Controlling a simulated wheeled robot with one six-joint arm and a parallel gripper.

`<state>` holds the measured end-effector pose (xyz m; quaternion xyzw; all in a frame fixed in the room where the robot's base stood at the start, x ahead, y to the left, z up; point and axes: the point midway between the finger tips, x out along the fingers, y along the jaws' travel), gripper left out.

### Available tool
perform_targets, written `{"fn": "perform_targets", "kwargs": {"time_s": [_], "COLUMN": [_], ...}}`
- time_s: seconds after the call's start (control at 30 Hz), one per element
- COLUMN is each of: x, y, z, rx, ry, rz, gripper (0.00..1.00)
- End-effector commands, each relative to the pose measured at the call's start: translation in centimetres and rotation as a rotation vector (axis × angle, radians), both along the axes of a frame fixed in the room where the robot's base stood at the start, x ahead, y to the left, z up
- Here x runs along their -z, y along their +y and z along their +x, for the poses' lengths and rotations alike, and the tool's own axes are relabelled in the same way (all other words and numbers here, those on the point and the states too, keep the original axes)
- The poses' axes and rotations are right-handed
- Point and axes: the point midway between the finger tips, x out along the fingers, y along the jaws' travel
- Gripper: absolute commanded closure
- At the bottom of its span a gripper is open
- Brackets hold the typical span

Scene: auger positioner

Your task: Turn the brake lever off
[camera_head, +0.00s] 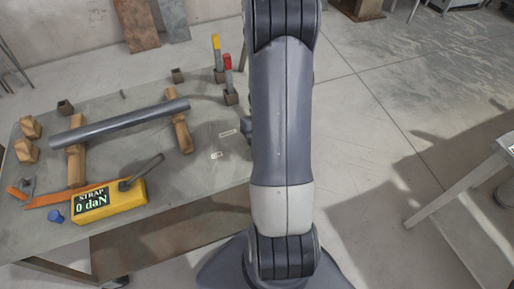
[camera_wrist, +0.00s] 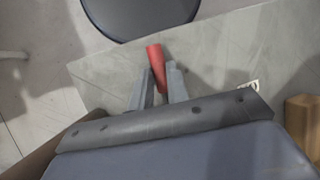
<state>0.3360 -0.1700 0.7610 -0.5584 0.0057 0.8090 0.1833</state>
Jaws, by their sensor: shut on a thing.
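In the wrist view, a red lever handle (camera_wrist: 157,65) stands between the two fingers of my gripper (camera_wrist: 158,85), which is shut on it. The handle leans slightly; its lower end is hidden between the fingers. In the head view my arm covers the gripper and this handle, near the right edge of the table. One label also shows right of the fingers in the wrist view (camera_wrist: 250,87).
The grey table (camera_head: 215,190) carries a grey bar (camera_head: 120,123) on wooden blocks and a yellow strap gauge (camera_head: 115,200) reading 0 daN. Red-topped (camera_head: 228,62) and yellow-topped (camera_head: 216,42) pieces stand at the back. A blue knob (camera_head: 54,217) sits front left.

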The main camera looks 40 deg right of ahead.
Motion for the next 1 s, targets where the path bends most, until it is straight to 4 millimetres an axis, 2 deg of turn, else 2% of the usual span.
{"fn": "perform_targets", "kwargs": {"time_s": [0.63, 0.67, 0.9, 1.0], "x": [-0.04, -0.04, -0.02, -0.02], "y": [-0.34, -0.34, -0.31, -0.29], "z": [-0.02, -0.02, -0.02, -0.03], "rx": [-0.052, -0.052, -0.050, -0.050], "ry": [-0.002, -0.002, -0.001, 0.000], "rz": [-0.002, -0.002, -0.002, -0.001], "gripper": [1.00, 0.82, 0.63, 0.62]}}
